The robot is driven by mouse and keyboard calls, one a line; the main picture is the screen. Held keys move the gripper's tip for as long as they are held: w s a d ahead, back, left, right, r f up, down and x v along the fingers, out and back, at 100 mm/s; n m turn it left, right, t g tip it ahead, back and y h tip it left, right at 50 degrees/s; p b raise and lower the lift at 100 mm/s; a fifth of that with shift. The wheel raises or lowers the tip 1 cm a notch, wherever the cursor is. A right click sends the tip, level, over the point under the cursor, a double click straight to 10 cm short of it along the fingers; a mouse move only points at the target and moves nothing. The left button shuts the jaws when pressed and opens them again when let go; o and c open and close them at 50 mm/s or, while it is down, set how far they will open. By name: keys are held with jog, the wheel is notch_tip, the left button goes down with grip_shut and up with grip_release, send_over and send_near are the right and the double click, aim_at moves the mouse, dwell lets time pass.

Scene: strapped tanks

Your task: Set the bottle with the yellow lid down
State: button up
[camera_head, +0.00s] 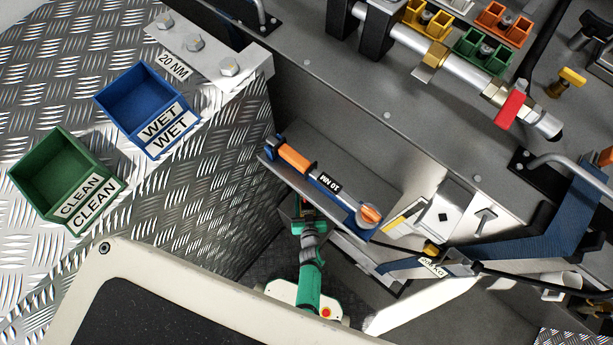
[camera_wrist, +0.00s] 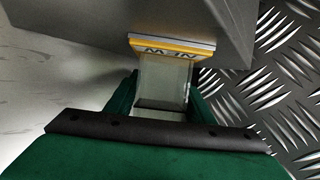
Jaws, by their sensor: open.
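In the wrist view, the bottle shows as a pale, see-through body (camera_wrist: 163,78) with a yellow lid (camera_wrist: 172,44) marked "NEW", upside down in the picture. My gripper (camera_wrist: 163,95) is open, with a green finger on each side of the body. The bottle's lower end is hidden, and I cannot tell what it rests on. In the head view, my gripper (camera_head: 304,207) is at the lower front edge of the grey shelf (camera_head: 350,160); I cannot make out the bottle there.
An orange and blue torque wrench (camera_head: 325,182) lies on the shelf. A blue "WET" bin (camera_head: 143,105) and a green "CLEAN" bin (camera_head: 63,178) stand on the tread-plate surface (camera_head: 205,130) at left. A blue strap (camera_head: 530,240) and pipework with a red handle (camera_head: 511,110) are at right.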

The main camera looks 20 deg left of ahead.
aim_at(308, 212)
jog(key=v, duration=1.2)
jog(key=shift+d+r, duration=0.1)
jog(key=s+d+r+m+t+h, duration=0.1)
jog(key=s+d+r+h, duration=0.1)
jog(key=r, duration=1)
jog(key=s+d+r+m+t+h, duration=0.1)
jog(key=s+r, duration=0.4)
jog(key=r, duration=0.8)
jog(key=s+d+r+m+t+h, duration=0.1)
jog(key=s+d+r+m+h, duration=0.1)
jog(key=r, duration=1.1)
jog(key=s+d+m, duration=0.1)
jog(key=s+d, duration=0.1)
jog(key=shift+s+d+h, duration=0.2)
jog(key=shift+d+h, duration=0.1)
jog(key=shift+d, duration=0.05)
jog(key=shift+c, duration=0.2)
